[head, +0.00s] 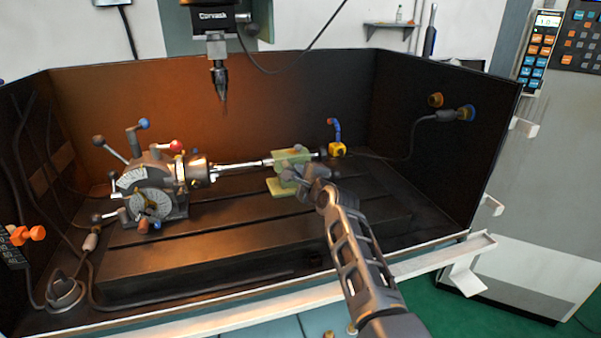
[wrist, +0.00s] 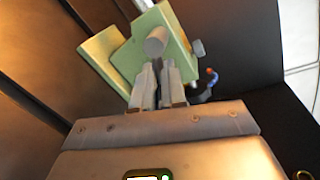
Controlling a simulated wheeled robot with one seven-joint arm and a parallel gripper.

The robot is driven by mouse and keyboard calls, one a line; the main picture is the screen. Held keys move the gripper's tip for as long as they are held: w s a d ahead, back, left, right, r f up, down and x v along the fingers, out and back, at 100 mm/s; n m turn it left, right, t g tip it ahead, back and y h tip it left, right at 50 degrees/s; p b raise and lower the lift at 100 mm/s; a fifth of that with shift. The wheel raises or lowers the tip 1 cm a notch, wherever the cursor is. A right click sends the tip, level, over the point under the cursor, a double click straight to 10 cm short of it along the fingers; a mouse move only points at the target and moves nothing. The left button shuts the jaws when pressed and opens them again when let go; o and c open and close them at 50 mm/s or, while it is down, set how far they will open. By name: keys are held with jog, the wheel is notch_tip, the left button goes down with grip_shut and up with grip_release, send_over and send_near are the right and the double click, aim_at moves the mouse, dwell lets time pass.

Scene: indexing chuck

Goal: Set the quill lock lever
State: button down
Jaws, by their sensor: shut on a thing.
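The green tailstock (head: 289,168) stands at the right end of the long shaft on the slotted table; it also shows in the wrist view (wrist: 168,22). My gripper (head: 322,172) is at its right front side. In the wrist view my gripper's two fingers (wrist: 158,82) are close together at the tailstock, just below a round grey cylinder end (wrist: 156,42). They are shut on a small part there, which I take for the quill lock lever; the fingers mostly hide it, and its angle cannot be told. A small grey knob (wrist: 198,47) sits at the tailstock's side.
The indexing chuck (head: 160,180) with several levers stands at the left, joined to the shaft (head: 240,163). A yellow block with a blue arm (head: 337,149) is just behind the tailstock. A spindle (head: 220,80) hangs above. Dark enclosure walls (head: 430,135) close the back and right.

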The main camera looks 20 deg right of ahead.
jog(key=c, duration=1.2)
grip_release()
jog(key=shift+s+a+r+p, duration=0.1)
jog(key=shift+s+r, duration=0.1)
jog(key=shift+s, duration=1.1)
jog(key=shift+s+d+r+p, duration=0.1)
jog(key=shift+s+r, duration=0.15)
jog(key=shift+s, duration=1)
jog(key=shift+s+a+r+p, duration=0.1)
jog(key=shift+s+r, duration=0.1)
jog(key=shift+s, duration=1.1)
